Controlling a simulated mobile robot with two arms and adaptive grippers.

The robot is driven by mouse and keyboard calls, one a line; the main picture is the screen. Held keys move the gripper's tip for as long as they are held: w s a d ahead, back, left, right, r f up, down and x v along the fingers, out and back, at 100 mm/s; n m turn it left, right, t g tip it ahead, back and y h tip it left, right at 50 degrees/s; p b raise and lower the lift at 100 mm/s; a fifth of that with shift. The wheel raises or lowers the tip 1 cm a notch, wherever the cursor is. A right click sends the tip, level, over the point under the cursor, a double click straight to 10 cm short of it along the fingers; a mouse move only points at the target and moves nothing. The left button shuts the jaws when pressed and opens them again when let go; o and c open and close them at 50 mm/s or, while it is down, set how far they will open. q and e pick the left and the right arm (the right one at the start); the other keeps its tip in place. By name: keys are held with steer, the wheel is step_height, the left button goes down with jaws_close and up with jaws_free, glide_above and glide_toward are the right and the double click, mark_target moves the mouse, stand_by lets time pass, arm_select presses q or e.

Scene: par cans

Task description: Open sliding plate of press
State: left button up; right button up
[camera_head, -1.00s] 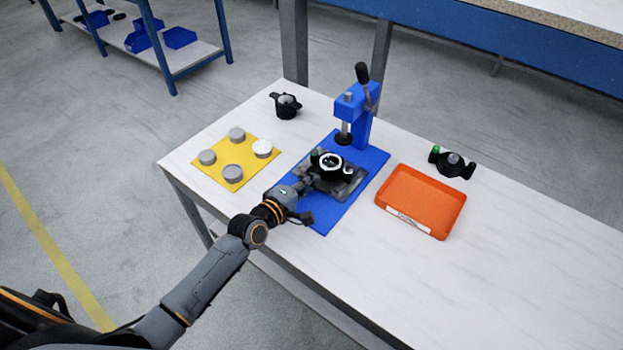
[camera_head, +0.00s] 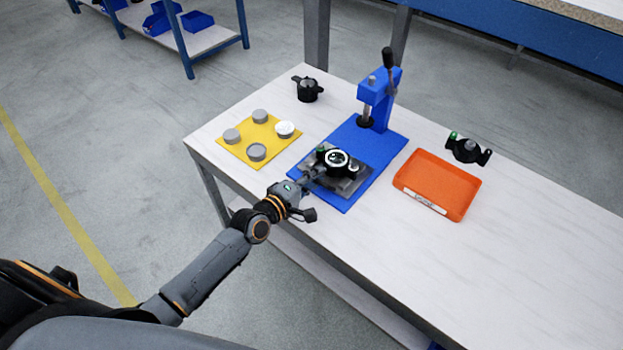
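The blue press (camera_head: 382,98) stands at the back of its blue base (camera_head: 385,150), with a black-ended ram and an upright black-tipped lever. The dark grey sliding plate (camera_head: 350,184) lies on the front part of the base, out in front of the ram. A round black fixture (camera_head: 337,161) with a pale centre and a green mark sits on the plate. My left gripper (camera_head: 309,181) is at the plate's near left edge and seems to touch it. Its fingers are small and dark against the plate, so their opening is unclear. My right gripper is out of view.
A yellow mat (camera_head: 257,136) with several grey discs lies left of the press. An orange tray (camera_head: 470,195) is on the right. Black handled parts stand behind the mat (camera_head: 308,90) and behind the tray (camera_head: 467,150). The table's right side is clear.

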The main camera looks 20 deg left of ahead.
arm_select(q)
steer(key=v, duration=1.2)
